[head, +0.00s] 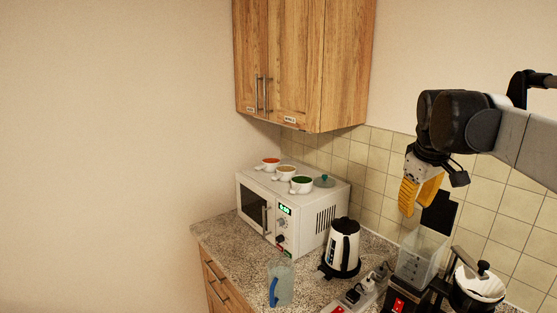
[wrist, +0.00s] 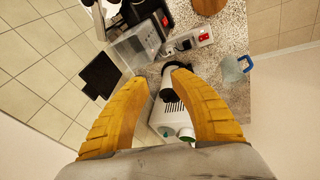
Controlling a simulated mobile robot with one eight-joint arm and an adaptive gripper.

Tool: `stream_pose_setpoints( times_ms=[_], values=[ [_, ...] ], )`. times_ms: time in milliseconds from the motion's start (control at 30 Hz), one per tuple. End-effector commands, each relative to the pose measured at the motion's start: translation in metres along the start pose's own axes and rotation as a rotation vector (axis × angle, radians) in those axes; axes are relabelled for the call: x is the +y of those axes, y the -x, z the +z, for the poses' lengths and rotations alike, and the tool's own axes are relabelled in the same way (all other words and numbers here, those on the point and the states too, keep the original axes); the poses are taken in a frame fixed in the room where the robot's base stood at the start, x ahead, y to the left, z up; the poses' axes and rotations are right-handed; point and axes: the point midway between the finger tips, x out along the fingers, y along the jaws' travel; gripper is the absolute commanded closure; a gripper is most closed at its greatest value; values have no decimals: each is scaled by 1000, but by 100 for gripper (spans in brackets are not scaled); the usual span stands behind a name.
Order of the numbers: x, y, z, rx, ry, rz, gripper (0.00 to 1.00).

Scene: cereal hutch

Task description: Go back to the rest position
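My gripper (head: 421,196) has yellow ribbed fingers and hangs down from my arm at the right of the head view, in front of the tiled wall and above the counter. In the wrist view my gripper (wrist: 160,110) has its two fingers wide apart with nothing between their tips. It is open and empty. Past the fingers the wrist view looks down on the counter.
Below my gripper stand a clear container (head: 422,256), a kettle (head: 342,248) and a pot (head: 478,286). A microwave (head: 292,212) carries several cups. A pitcher (head: 281,281) stands at the counter's front. A wooden cabinet (head: 305,60) hangs above. The left side is bare wall.

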Motion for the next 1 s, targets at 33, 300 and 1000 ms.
stream_pose_setpoints(
  times_ms=[33, 300, 1000],
  values=[
    [-32, -21, 21, 26, -32, 1, 72],
    [-173, -98, 125, 179, -249, -20, 72],
    [-278, -190, 222, 301, -448, -81, 72]
  ],
)
